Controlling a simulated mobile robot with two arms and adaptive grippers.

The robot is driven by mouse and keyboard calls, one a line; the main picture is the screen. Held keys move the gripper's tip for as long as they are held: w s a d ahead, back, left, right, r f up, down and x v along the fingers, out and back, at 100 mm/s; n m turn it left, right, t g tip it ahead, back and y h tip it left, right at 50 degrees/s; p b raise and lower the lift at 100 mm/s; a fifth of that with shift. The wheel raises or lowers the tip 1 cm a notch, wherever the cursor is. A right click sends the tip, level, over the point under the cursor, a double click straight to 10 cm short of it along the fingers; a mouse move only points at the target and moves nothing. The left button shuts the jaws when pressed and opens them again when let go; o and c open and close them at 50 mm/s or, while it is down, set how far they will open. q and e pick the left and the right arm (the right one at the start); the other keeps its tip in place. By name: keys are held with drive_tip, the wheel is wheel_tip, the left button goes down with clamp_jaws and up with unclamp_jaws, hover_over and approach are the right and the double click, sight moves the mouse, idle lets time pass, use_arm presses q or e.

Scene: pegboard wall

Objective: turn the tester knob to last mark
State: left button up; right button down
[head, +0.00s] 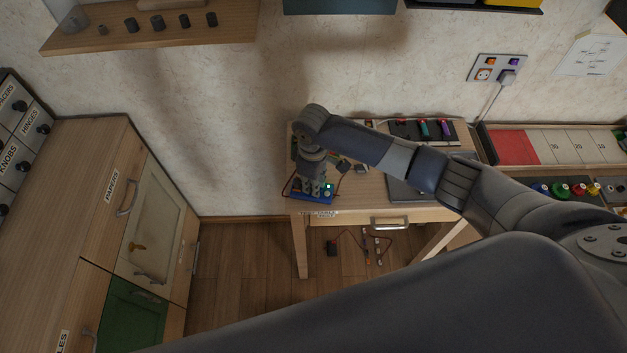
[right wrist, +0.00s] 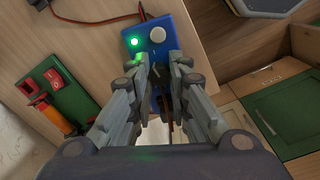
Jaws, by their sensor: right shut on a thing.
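The blue tester (head: 320,197) sits at the left front of the wooden table in the head view. In the right wrist view the tester (right wrist: 150,22) shows a lit green light (right wrist: 135,42) and a white round part (right wrist: 157,34). My right gripper (right wrist: 160,75) points down at the tester, its fingers shut on the tester knob. The fingers mostly hide the knob, and I cannot read its pointer or marks. My right gripper (head: 315,183) also shows in the head view, above the tester. My left gripper is not in view.
A green board with a red switch (right wrist: 56,78) and an orange cylinder (right wrist: 55,118) lie beside the tester. A cable (right wrist: 112,15) runs near it. A dark flat panel (head: 412,190) lies right on the table. A cabinet with a green door (head: 130,318) stands left.

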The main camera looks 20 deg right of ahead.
drive_tip(key=c, duration=1.4)
unclamp_jaws()
drive_tip(key=shift+c, duration=0.2)
wheel_tip(320, 180, up, 12)
drive_tip(key=shift+s+a, duration=0.1)
